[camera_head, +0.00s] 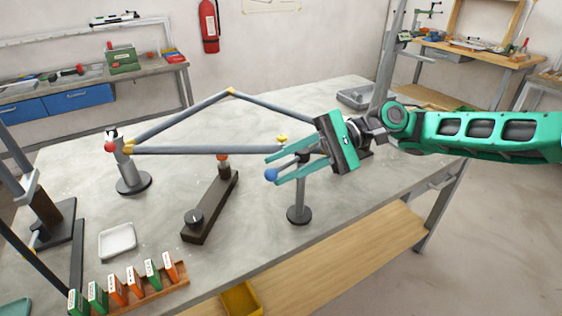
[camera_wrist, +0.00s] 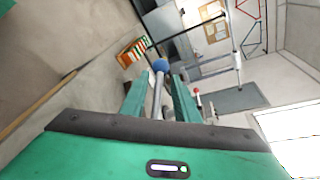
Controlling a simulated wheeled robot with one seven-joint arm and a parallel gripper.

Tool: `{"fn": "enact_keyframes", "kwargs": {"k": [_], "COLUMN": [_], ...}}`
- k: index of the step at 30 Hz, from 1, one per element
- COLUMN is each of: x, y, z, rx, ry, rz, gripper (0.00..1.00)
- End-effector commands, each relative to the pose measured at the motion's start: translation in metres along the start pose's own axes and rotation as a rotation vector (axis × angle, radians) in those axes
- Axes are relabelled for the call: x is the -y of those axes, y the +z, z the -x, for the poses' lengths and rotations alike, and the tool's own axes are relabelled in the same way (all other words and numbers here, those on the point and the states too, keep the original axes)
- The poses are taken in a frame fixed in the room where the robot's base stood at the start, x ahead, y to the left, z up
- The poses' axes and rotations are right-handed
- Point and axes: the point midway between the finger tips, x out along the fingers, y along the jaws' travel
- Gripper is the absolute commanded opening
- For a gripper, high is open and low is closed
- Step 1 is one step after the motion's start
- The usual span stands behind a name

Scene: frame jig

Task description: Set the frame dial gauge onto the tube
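A grey tube frame (camera_head: 190,150) with yellow joints spans a post with a round base (camera_head: 133,180) on the left and a shorter post (camera_head: 299,200) on the right. My gripper (camera_head: 271,165) is at the frame's right end, fingers apart. A blue ball (camera_head: 271,174) sits near its fingertips. In the wrist view the blue ball (camera_wrist: 160,66) tops a grey rod between the fingers, with gaps visible on both sides.
A white tray (camera_head: 117,241) and a rack of green and orange boxes (camera_head: 140,291) are at the front left. A grey tray (camera_head: 356,97) is at the back right. Bare tabletop (camera_head: 255,215) lies between the dark bar and the right post.

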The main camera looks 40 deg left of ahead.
Motion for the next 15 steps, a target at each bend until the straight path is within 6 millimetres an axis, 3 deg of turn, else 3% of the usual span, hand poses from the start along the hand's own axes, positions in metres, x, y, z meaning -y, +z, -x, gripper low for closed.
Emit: {"fn": "enact_keyframes", "kwargs": {"k": [8, 15], "x": [-0.001, 0.000], "y": [-0.002, -0.004], "z": [0.006, 0.049], "rx": [0.002, 0.001], "ry": [0.002, -0.002], "rz": [-0.003, -0.002], "gripper": [0.28, 0.28]}}
